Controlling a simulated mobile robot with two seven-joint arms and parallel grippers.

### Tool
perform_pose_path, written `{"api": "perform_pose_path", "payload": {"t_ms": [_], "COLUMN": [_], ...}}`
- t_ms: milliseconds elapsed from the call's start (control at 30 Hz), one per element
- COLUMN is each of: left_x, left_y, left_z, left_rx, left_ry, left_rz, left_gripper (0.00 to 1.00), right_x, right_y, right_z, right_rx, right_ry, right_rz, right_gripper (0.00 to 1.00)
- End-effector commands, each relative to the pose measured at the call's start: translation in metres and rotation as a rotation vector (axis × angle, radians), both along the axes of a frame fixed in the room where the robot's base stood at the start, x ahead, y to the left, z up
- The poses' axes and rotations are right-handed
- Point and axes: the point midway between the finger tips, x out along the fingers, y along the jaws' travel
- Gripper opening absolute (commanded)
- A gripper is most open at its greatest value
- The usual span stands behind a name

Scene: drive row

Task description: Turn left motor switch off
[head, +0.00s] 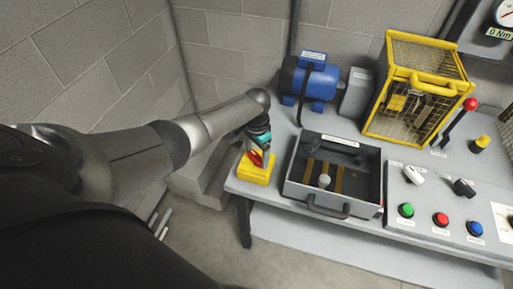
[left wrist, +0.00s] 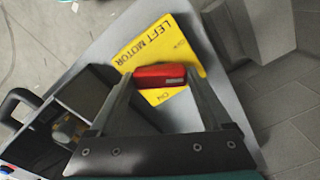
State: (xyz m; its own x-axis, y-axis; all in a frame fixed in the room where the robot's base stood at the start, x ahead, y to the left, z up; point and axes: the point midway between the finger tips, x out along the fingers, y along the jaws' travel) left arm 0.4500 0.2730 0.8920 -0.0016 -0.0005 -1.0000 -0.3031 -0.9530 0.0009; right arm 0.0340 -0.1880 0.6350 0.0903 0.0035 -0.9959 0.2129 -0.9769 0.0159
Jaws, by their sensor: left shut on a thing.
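The left motor switch is a yellow box (head: 258,174) at the left end of the grey bench, with a red handle (head: 256,158) on top. In the left wrist view its yellow plate (left wrist: 177,40) reads "LEFT MOTOR", and the red handle (left wrist: 160,76) lies across it. My left gripper (head: 259,150) reaches down over the switch. In the left wrist view its two fingers (left wrist: 160,84) are closed on the red handle from both sides. The fingers hide part of the plate lettering. My right gripper is not in view.
A grey open tray (head: 302,188) with a front handle stands right of the switch. A blue motor (head: 310,80) is behind it, and a yellow cage (head: 415,90) stands farther right. A panel with green (head: 406,210), red and blue buttons is at the right.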

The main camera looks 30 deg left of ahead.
Motion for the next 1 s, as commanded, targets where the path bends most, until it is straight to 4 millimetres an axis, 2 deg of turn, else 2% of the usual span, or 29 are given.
{"api": "perform_pose_path", "payload": {"t_ms": [100, 500, 1000], "left_x": [0.000, 0.000, 0.001], "left_y": [-0.002, -0.001, 0.000], "left_z": [0.002, 0.001, 0.000], "left_rx": [-0.005, -0.001, 0.000], "left_ry": [0.002, 0.001, -0.002], "left_rz": [0.110, 0.418, 0.558], "left_gripper": [0.27, 0.27, 0.27], "right_x": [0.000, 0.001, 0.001], "right_y": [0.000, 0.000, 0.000], "right_z": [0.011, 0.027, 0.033], "right_rx": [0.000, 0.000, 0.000], "right_ry": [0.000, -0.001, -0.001], "right_rz": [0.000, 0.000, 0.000], "right_gripper": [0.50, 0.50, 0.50]}}
